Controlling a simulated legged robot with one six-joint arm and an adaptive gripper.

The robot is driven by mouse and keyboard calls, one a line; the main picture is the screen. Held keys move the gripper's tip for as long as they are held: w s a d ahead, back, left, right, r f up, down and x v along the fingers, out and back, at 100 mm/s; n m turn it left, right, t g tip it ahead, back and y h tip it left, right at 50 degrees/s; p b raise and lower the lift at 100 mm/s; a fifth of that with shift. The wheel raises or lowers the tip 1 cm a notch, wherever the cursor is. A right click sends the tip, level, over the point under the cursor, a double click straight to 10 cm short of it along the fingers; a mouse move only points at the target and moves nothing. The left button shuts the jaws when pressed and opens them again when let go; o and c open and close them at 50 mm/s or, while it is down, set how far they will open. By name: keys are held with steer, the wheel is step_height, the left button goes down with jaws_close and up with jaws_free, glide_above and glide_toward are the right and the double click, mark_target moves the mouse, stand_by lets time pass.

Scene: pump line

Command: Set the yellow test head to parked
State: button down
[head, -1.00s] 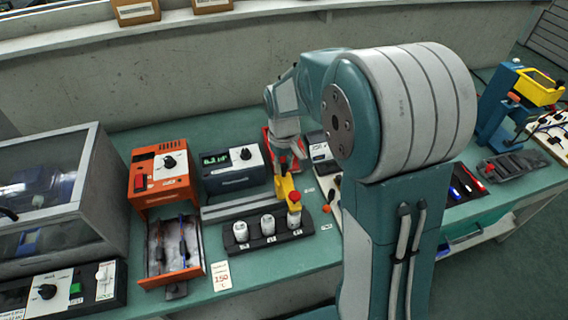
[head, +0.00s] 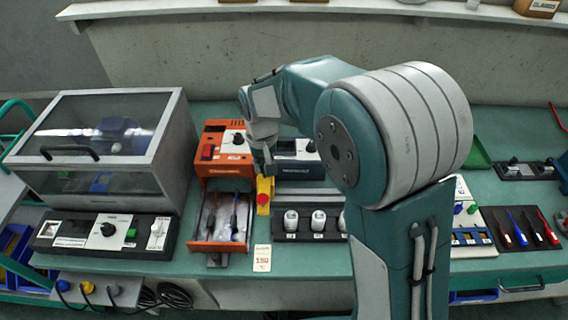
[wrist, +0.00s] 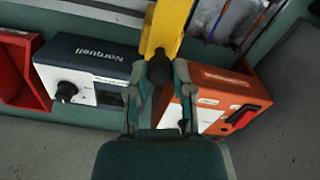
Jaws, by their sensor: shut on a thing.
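The yellow test head (head: 264,187), with a red round part at its front, stands at the left end of the grey rail (head: 305,195), left of the white-capped jars in the black rack (head: 305,238). My gripper is shut on the head's dark round knob (wrist: 159,69), between the fingers (wrist: 158,88) in the wrist view. The yellow arm (wrist: 165,25) runs away from that knob. In the head view my wrist hides the grip. My arm hides the right part of the rail and rack, and no parked marking is readable.
The orange unit (head: 222,150) and its open drawer (head: 218,246) are close on the left. The dark Norquell unit (head: 298,160) stands behind the rail. A card (head: 262,258) lies in front. A clear-lidded cabinet (head: 180,150) is further left.

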steer(key=shift+s+a+f, duration=0.1)
steer(key=shift+a, duration=0.2)
steer(key=c, duration=0.8)
jaws_free()
steer(key=o, duration=0.3)
steer(key=shift+a, duration=0.3)
steer(key=shift+d, duration=0.1)
